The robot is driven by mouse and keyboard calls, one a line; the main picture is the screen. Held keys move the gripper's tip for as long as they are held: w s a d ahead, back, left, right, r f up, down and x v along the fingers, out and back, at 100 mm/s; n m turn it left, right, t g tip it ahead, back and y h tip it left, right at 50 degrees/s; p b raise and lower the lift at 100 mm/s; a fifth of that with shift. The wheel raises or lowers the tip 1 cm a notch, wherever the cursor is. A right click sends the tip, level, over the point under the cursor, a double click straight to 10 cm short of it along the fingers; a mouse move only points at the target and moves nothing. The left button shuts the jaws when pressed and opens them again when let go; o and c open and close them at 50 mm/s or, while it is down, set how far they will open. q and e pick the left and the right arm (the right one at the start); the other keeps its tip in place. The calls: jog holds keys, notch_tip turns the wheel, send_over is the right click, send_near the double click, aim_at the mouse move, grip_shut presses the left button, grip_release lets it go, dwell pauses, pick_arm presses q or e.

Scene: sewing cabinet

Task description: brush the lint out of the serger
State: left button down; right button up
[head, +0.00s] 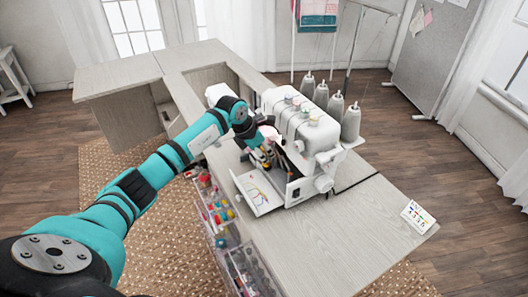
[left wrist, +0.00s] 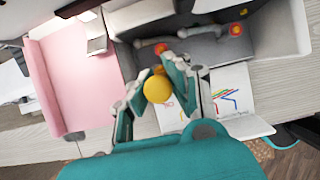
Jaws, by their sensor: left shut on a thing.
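The white serger (head: 305,130) stands on the cabinet top with its front cover (head: 258,192) folded open, showing a coloured threading diagram. My left gripper (head: 262,152) is at the serger's open front, on its left side. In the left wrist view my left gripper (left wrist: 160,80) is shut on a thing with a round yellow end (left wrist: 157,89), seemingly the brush. The brush's tip is hidden, and I cannot tell whether it touches the serger. The grey looper area (left wrist: 195,52) lies just beyond the fingers. No lint can be made out. My right gripper is out of view.
Several grey thread cones (head: 350,122) stand behind the serger. A small card (head: 417,215) lies at the cabinet's right end. Open drawers with coloured supplies (head: 215,210) stick out in front. A pink panel (left wrist: 70,75) is left of my fingers. The front right cabinet top (head: 335,240) is clear.

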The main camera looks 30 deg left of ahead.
pick_arm(q)
jog(key=shift+s+d, duration=0.3)
jog(key=shift+d, duration=0.2)
jog(key=shift+d, duration=0.1)
jog(key=shift+s+d+f+p, duration=0.1)
jog(key=shift+s+d+p, duration=0.2)
jog(key=shift+d+p, duration=0.1)
dwell(0.3)
jog(key=shift+d, duration=0.1)
jog(key=shift+s+d, duration=0.3)
jog(key=shift+d, duration=0.1)
jog(key=shift+p, duration=0.3)
jog(key=shift+s+d, duration=0.25)
jog(key=shift+d, duration=0.25)
